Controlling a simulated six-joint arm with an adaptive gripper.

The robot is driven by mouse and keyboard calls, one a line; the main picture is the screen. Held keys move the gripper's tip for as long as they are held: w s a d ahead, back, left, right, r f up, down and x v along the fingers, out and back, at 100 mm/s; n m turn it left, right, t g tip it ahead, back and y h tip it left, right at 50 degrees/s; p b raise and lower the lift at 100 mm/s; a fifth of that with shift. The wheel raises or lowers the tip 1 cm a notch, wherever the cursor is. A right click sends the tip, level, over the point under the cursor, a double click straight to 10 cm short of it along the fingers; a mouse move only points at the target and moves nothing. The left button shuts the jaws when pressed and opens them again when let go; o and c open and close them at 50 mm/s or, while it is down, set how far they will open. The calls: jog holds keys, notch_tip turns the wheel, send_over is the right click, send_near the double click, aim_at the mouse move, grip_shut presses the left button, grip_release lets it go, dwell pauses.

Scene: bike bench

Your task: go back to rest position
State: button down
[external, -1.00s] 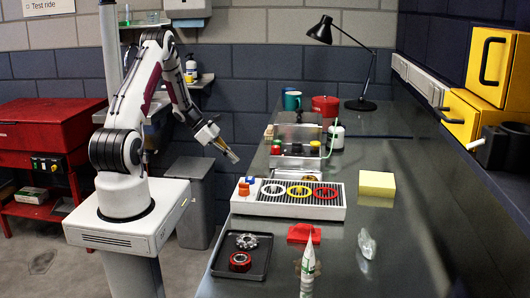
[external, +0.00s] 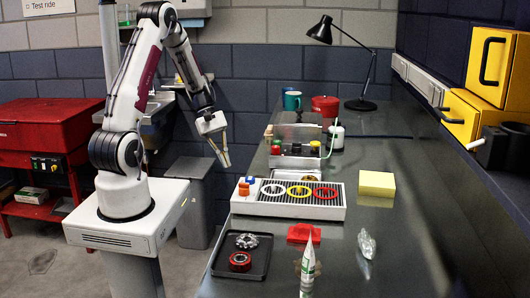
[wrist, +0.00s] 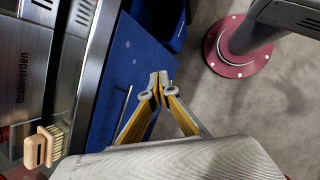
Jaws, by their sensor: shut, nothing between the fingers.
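My gripper (external: 225,163) hangs in the air at the left side of the bench in the external view, pointing down and apart from everything. In the wrist view its two yellow-edged fingers (wrist: 158,85) meet at the tips with nothing between them. Below them the wrist view shows a blue surface and the grey floor. My arm stands on its white base to the left of the bench.
The dark bench (external: 345,235) holds a tray with rings (external: 292,197), a black tray (external: 240,262) with a cog and a red ring, a yellow block (external: 377,184) and a lamp (external: 345,60). A wooden brush (wrist: 45,146) lies near the bench edge. A grey bin (external: 190,200) stands beside my base.

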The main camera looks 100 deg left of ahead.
jog(key=d+r+m+y, duration=0.1)
jog(key=d+r+m, duration=0.6)
jog(key=d, duration=0.5)
jog(key=w+d+r+m+y, duration=0.1)
jog(key=d+r+m, duration=0.7)
jog(key=d, duration=0.3)
jog(key=w+d+r+m+y, duration=0.1)
jog(key=d+r+m, duration=0.6)
jog(key=d, duration=0.5)
jog(key=shift+d+r+m+t, duration=0.3)
jog(key=shift+m, duration=0.7)
